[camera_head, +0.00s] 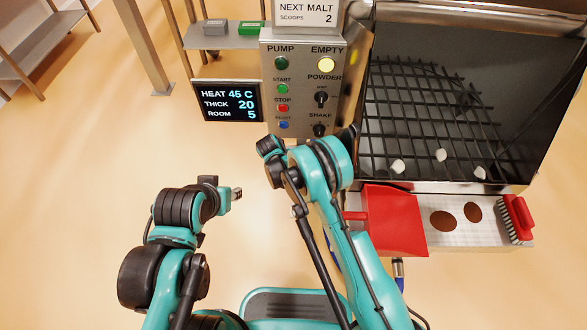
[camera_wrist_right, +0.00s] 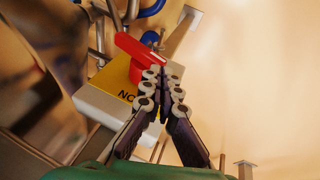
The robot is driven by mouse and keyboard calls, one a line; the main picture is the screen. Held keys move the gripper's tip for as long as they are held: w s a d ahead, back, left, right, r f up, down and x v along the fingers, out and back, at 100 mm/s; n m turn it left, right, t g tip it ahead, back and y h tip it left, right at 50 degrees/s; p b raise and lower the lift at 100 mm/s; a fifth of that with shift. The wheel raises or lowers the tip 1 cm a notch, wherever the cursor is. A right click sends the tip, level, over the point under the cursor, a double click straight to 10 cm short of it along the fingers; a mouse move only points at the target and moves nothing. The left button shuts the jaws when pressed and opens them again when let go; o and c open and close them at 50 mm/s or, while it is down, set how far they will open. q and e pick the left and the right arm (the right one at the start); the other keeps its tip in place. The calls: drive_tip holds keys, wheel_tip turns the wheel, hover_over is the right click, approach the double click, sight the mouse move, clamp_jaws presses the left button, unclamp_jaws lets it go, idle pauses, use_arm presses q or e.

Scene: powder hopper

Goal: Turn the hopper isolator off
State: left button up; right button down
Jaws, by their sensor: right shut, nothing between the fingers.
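In the right wrist view a red isolator handle (camera_wrist_right: 140,50) sits on a yellow plate (camera_wrist_right: 122,85) on a pale box, with part of a label showing. My right gripper (camera_wrist_right: 160,78) is shut and empty, its fingertips right beside the red handle. I cannot tell if they touch it. In the head view the isolator does not show, and my right wrist hides most of that gripper. The hopper (camera_head: 450,110) is at the right, with a dark grid and several white lumps. My left gripper (camera_head: 237,193) is over bare floor; its jaw state is unclear.
A control panel (camera_head: 303,90) with buttons and knobs stands left of the hopper; its lamp at EMPTY is lit. A display (camera_head: 227,101) hangs beside it. A red scoop (camera_head: 395,222) and a brush (camera_head: 517,218) lie on the front shelf. Pipes run behind the isolator.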

drive_tip(key=shift+a+f, duration=0.15)
drive_tip(key=shift+a, duration=0.05)
idle(0.5)
drive_tip(key=w+p+v, duration=0.1)
drive_tip(key=p+v, duration=0.4)
drive_tip(key=v, duration=0.9)
drive_tip(key=s+d+r+t+y, duration=0.1)
drive_tip(key=s+d+r, duration=0.2)
drive_tip(key=d+r, duration=0.55)
drive_tip(key=s+d+r+y, duration=0.1)
drive_tip(key=s+d+r, duration=0.35)
drive_tip(key=r, duration=0.75)
drive_tip(key=s+d+r+t, duration=0.1)
drive_tip(key=s+d+r, duration=0.1)
drive_tip(key=s+d, duration=0.3)
drive_tip(key=s+d+r+m+t+y, duration=0.1)
drive_tip(key=s+d+r, duration=0.2)
drive_tip(key=s, duration=1.1)
drive_tip(key=d, duration=0.3)
drive_tip(key=shift+s+t, duration=0.25)
drive_tip(key=shift+t, duration=0.15)
